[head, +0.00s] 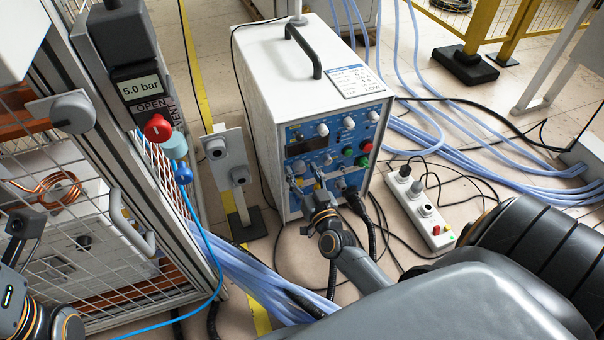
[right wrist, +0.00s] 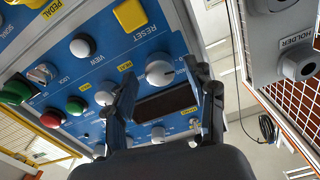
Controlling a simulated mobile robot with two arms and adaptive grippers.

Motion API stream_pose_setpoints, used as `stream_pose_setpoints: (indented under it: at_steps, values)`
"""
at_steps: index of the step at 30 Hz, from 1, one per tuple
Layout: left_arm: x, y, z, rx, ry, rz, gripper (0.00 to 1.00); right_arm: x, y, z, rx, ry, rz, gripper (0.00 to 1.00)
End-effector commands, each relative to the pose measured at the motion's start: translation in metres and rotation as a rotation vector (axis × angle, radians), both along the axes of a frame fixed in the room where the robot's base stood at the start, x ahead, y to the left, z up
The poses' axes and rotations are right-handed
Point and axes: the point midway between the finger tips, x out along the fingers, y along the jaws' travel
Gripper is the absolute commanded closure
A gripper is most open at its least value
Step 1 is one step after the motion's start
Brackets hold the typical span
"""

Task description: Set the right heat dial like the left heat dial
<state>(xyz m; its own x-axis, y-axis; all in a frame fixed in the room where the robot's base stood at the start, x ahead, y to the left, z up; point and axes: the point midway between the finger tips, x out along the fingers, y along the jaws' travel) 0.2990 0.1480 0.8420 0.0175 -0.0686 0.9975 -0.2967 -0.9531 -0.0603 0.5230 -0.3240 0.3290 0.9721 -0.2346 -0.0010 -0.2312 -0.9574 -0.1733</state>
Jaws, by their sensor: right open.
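The induction heater (head: 275,75) is a white box with a blue front panel carrying several white dials. In the head view, one white dial (head: 323,129) and another (head: 348,122) sit along the panel's top. My right gripper (head: 308,182) is open at the panel's lower part. In the right wrist view, the panel is upside down and a white dial (right wrist: 159,73) shows between the open fingers; contact cannot be told. Part of my left gripper (head: 18,232) shows at the left edge.
A wire cage (head: 85,215) with a red knob (head: 157,128) stands left of the heater. A grey holder post (head: 228,150) is close to the heater's left side. A power strip (head: 420,205) and many cables lie on the floor at right.

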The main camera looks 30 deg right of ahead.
Motion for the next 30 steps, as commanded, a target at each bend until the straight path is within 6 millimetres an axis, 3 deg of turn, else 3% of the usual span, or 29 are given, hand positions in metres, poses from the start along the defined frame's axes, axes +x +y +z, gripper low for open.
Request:
stream_pose_setpoints:
  at_steps: [11,20,30]
  values:
    - [-0.0003,-0.0003,0.0017,0.001,-0.008,0.000,0.60,0.0071,-0.0015,0.0005,0.001,0.000,0.000,0.44]
    - [-0.0004,-0.0005,0.0016,0.001,-0.008,0.000,0.60,0.0069,-0.0015,0.0004,0.000,0.000,0.000,0.99]
    - [-0.0008,-0.0003,0.0031,0.000,-0.009,-0.001,0.60,0.0068,-0.0019,0.0009,0.044,-0.011,0.001,0.99]
